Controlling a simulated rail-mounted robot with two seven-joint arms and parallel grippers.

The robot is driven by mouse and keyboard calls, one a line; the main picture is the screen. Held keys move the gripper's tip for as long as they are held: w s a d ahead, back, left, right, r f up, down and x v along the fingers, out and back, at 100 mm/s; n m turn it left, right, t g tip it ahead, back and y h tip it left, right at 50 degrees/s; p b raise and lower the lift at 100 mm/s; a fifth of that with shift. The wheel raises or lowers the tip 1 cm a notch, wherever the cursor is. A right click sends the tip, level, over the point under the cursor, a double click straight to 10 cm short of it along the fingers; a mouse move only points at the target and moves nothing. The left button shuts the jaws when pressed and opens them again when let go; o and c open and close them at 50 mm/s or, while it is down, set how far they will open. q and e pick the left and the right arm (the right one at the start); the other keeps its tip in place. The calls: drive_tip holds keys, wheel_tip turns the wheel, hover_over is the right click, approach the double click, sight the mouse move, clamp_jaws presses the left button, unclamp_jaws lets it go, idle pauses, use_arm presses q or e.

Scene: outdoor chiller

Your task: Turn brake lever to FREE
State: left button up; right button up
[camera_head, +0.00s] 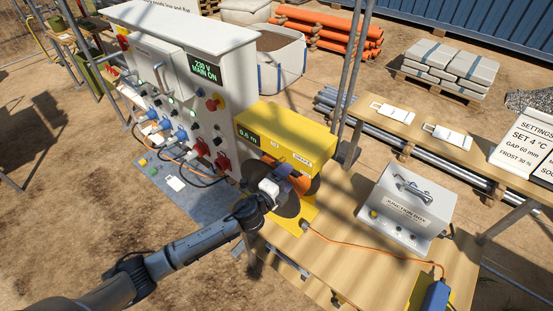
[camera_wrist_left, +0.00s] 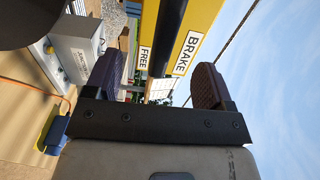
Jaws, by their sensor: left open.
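The yellow unit (camera_head: 285,135) with a 0.6 m display stands beside the grey-white power cabinet. In the left wrist view it shows a FREE label (camera_wrist_left: 145,58) and a BRAKE label (camera_wrist_left: 187,52), with a dark bar (camera_wrist_left: 168,38) between them. I cannot tell whether this bar is the brake lever or a slot. My left gripper (camera_wrist_left: 158,88) is open, its two dark fingers on either side of the labels, with nothing seen gripped. In the head view the left gripper (camera_head: 287,186) is at the unit's front and hides part of it. My right gripper is not in view.
A junction box (camera_head: 408,205) stands on the wooden table (camera_head: 350,240) to the right, with an orange cable (camera_head: 375,250) across the tabletop. The power cabinet (camera_head: 185,75) with plugs and cables is at the left. A metal pole (camera_head: 355,75) rises behind the unit.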

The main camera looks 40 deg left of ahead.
use_arm(q)
drive_tip(key=shift+s+p, duration=0.35)
drive_tip(key=shift+s, duration=2.25)
drive_tip(key=s+b, duration=0.3)
drive_tip(key=s, duration=1)
drive_tip(key=shift+s+a+b, duration=0.15)
drive_tip(key=shift+s+b, duration=0.25)
